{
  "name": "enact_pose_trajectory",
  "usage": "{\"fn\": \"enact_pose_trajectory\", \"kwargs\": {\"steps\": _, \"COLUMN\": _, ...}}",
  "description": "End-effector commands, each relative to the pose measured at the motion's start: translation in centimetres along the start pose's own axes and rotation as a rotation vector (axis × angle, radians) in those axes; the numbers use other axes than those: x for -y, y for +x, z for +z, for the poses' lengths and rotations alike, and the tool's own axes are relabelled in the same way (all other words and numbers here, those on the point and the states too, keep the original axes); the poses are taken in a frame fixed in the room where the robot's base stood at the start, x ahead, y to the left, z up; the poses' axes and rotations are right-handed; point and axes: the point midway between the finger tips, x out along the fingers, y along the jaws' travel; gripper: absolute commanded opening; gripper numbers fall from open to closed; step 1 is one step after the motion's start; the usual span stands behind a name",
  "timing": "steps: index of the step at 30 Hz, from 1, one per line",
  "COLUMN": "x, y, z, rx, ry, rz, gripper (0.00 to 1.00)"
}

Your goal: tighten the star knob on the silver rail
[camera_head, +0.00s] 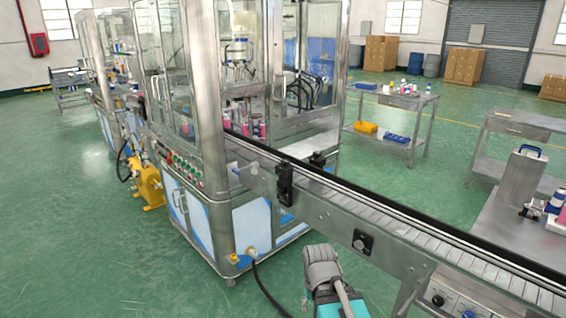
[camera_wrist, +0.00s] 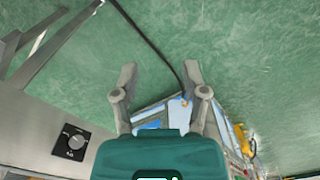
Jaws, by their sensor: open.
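The silver rail (camera_head: 320,207) is the side of the conveyor, running from the machine to the lower right in the head view. A black clamp-like fitting (camera_head: 285,183) stands on its near side, and a small dark knob-like part (camera_head: 317,158) shows on its far side. I cannot tell which of these carries the star knob. My gripper (camera_wrist: 160,73) is open in the wrist view, its two grey fingers spread with nothing between them. Beyond them are green floor and a black cable. In the head view, my arm's end is low, in front of the rail.
A black plate with a round dial (camera_head: 362,243) is on the rail's near side; it also shows in the wrist view (camera_wrist: 72,142). The glazed machine cabinet (camera_head: 190,215) stands left of my arm. A black cable (camera_head: 268,286) crosses the floor.

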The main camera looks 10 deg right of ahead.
Motion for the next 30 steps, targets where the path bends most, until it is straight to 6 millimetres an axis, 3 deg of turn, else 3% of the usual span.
{"fn": "enact_pose_trajectory", "kwargs": {"steps": 2, "x": 0.0, "y": 0.0, "z": 0.0, "rx": 0.000, "ry": 0.000, "rz": 0.000, "gripper": 0.61}}
{"fn": "enact_pose_trajectory", "kwargs": {"steps": 7, "x": 0.2, "y": 0.1, "z": -0.7, "rx": -0.010, "ry": 0.017, "rz": -0.017, "gripper": 0.92}}
{"fn": "enact_pose_trajectory", "kwargs": {"steps": 11, "x": 0.8, "y": 0.1, "z": -2.6, "rx": -0.041, "ry": 0.081, "rz": -0.069, "gripper": 0.93}}
{"fn": "enact_pose_trajectory", "kwargs": {"steps": 14, "x": 1.7, "y": 0.1, "z": -5.3, "rx": -0.080, "ry": 0.168, "rz": -0.146, "gripper": 0.93}}
{"fn": "enact_pose_trajectory", "kwargs": {"steps": 17, "x": 2.8, "y": -0.2, "z": -8.9, "rx": -0.125, "ry": 0.289, "rz": -0.257, "gripper": 0.93}}
{"fn": "enact_pose_trajectory", "kwargs": {"steps": 22, "x": 4.7, "y": -1.6, "z": -16.6, "rx": -0.187, "ry": 0.568, "rz": -0.514, "gripper": 0.93}}
{"fn": "enact_pose_trajectory", "kwargs": {"steps": 30, "x": 5.0, "y": -6.1, "z": -29.2, "rx": -0.169, "ry": 1.074, "rz": -0.993, "gripper": 0.93}}
